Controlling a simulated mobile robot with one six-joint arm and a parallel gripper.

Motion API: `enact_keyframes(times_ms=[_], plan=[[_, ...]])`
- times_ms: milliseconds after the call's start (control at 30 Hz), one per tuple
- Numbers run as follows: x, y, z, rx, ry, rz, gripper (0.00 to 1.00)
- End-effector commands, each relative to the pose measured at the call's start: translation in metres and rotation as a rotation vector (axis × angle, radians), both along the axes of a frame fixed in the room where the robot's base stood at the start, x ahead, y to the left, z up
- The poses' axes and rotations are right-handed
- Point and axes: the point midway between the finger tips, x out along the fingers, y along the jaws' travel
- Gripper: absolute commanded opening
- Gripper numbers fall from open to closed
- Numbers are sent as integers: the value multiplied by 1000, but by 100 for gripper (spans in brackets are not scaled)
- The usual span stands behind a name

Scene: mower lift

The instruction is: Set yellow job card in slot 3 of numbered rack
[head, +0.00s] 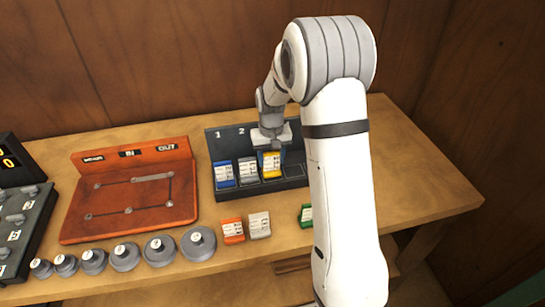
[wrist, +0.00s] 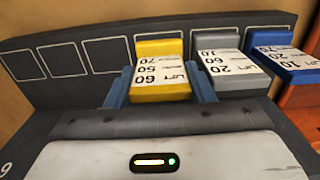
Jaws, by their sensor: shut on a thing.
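The yellow job card (head: 271,168) stands at the third place from the left in the dark numbered rack (head: 226,150), right of the grey card. My gripper (head: 271,153) is over it from behind. In the wrist view, the yellow card (wrist: 160,62) sits between the two blue fingers of my gripper (wrist: 160,88), which are shut on its sides. Numbers 1 and 2 show on the rack; my arm hides the others. Whether the card's bottom is fully seated cannot be told.
A blue card (head: 223,176) is in slot 1 and a grey card (head: 248,172) in slot 2. Orange (head: 232,231), pale (head: 259,226) and green (head: 306,213) cards lie in front. A red-brown IN/OUT board (head: 105,212) and several grey knobs (head: 125,256) are left.

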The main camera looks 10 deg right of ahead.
Motion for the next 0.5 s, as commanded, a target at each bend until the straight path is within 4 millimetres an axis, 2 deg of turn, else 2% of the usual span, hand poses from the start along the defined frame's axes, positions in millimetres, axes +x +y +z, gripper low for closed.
enact_keyframes(times_ms=[400,433,500], plan=[[0,-1,-10,0,-1,-1,14],[0,-1,-9,0,-1,-1,51],[0,-1,-8,0,-1,-1,57]])
